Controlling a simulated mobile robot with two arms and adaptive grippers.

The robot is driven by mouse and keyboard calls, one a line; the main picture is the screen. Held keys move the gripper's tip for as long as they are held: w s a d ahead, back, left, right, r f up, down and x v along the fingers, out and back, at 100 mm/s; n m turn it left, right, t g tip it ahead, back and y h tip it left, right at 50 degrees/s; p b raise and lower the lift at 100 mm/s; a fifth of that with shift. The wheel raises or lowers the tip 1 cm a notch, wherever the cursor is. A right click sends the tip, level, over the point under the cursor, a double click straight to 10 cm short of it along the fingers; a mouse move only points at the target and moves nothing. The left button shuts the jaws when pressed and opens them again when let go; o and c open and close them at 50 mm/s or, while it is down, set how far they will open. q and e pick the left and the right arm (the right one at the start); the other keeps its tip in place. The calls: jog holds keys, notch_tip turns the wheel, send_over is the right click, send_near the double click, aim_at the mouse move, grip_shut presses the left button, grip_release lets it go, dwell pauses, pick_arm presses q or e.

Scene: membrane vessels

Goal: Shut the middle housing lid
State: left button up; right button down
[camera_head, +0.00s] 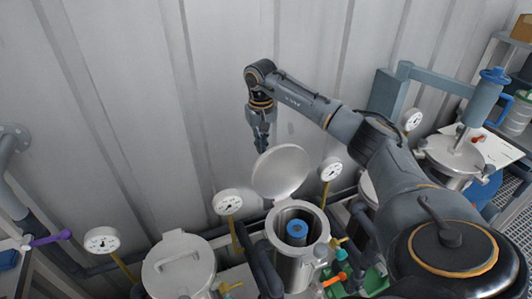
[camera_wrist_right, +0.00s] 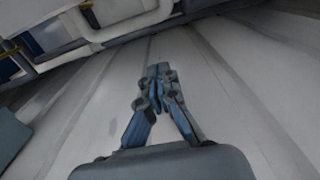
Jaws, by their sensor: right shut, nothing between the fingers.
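The middle housing (camera_head: 297,262) is an upright metal cylinder, open at the top, with a blue cartridge (camera_head: 297,230) inside. Its round grey lid (camera_head: 281,172) stands raised, tilted up at the back of the rim. My right gripper (camera_head: 262,148) points down at the lid's upper left edge, on the wall side. I cannot tell whether it touches the lid. In the right wrist view the fingers (camera_wrist_right: 160,72) are together and empty, with the wall behind them. My left gripper is not in view.
A closed housing (camera_head: 180,268) stands to the left and another metal vessel (camera_head: 452,158) to the right. Pressure gauges (camera_head: 228,203) and pipes line the corrugated wall (camera_head: 130,90). Free air lies above the left housing.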

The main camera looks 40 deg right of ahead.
aim_at(278, 168)
jog(key=s+p, duration=0.1)
jog(key=s+f+p, duration=0.1)
jog(key=s+a+p, duration=0.1)
jog(key=shift+s+a+f, duration=0.1)
jog(key=shift+s+f, duration=0.15)
jog(key=shift+f, duration=0.1)
jog(key=shift+w+f, duration=0.1)
dwell(0.3)
jog(key=shift+s+r+t, duration=0.25)
jog(key=shift+s+t, duration=0.1)
jog(key=shift+t, duration=0.05)
jog(key=shift+s+b, duration=0.1)
jog(key=shift+b, duration=0.45)
